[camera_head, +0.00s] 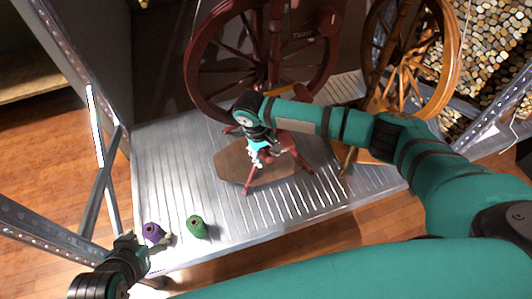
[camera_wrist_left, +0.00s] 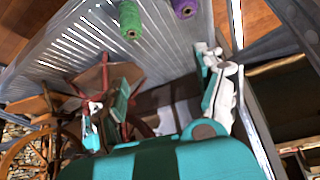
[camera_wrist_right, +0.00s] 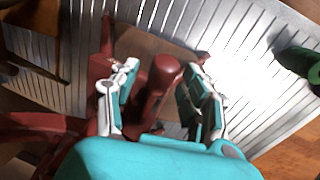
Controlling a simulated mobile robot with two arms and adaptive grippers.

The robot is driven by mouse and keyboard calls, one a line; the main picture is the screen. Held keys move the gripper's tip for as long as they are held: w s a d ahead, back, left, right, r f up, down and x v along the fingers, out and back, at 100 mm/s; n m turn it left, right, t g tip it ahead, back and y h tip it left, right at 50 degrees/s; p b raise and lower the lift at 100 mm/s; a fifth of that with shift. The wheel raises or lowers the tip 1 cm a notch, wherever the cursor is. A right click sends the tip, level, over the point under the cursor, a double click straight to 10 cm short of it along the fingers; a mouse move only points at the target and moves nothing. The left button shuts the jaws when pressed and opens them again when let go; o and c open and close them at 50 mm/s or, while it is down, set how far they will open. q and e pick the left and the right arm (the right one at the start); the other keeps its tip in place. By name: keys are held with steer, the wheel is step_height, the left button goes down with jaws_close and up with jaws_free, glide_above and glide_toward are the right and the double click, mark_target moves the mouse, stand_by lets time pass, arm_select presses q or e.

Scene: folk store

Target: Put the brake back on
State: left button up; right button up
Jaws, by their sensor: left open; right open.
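The dark red spinning wheel (camera_head: 190,75) stands on the ribbed metal platform, and a panel (camera_head: 303,35) with small lettering is at its upper right. My right gripper (camera_head: 262,155) is low in front of the wheel. In the right wrist view its fingers (camera_wrist_right: 160,88) are open on either side of a round-topped dark red post (camera_wrist_right: 163,75), with gaps visible. I cannot tell whether this post is the brake. My left gripper (camera_head: 148,243) is open and empty at the platform's front left corner, close to the purple spool (camera_head: 153,231).
A green spool (camera_head: 197,227) stands right of the purple one. A lighter wooden spinning wheel (camera_head: 455,60) stands at the back right. Metal shelf posts (camera_head: 97,125) rise at the left.

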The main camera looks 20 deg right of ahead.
jaws_close()
stand_by(0.3)
